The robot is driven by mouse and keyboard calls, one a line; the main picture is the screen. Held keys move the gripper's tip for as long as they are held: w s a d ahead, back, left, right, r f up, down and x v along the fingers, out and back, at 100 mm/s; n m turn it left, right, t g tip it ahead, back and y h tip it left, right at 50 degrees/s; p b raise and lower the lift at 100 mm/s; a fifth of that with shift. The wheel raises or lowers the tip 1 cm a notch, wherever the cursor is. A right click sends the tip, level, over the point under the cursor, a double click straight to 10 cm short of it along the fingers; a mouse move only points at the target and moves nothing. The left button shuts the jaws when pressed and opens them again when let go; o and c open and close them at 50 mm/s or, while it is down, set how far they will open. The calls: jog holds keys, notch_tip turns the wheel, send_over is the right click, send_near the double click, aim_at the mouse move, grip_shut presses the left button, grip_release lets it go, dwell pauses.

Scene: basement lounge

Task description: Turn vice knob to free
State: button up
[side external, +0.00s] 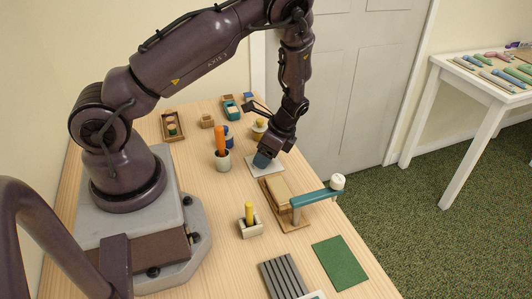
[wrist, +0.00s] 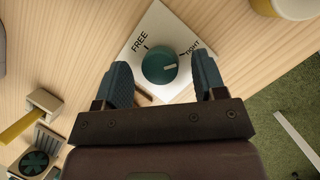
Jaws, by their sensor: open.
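The round teal knob (wrist: 160,67) sits on a white plate (wrist: 152,30) marked FREE on the left and TIGHT on the right in the wrist view. Its short white pointer mark faces right, on the TIGHT side. My gripper (wrist: 165,84) is open, its two blue-green fingers apart, one on each side and slightly below the knob in the picture. I see no clear contact with the knob. In the side external view the white plate (side external: 256,170) lies on the table under my gripper (side external: 263,160), which mostly hides the knob.
A wooden fixture with a teal lever (side external: 318,198) and white ball end stands just in front of the plate. A cup with an orange handle (side external: 221,140) stands to the left. A holder with a yellow-handled item (side external: 250,225) and a green mat (side external: 340,262) are nearer.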

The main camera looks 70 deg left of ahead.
jog(key=c, duration=0.9)
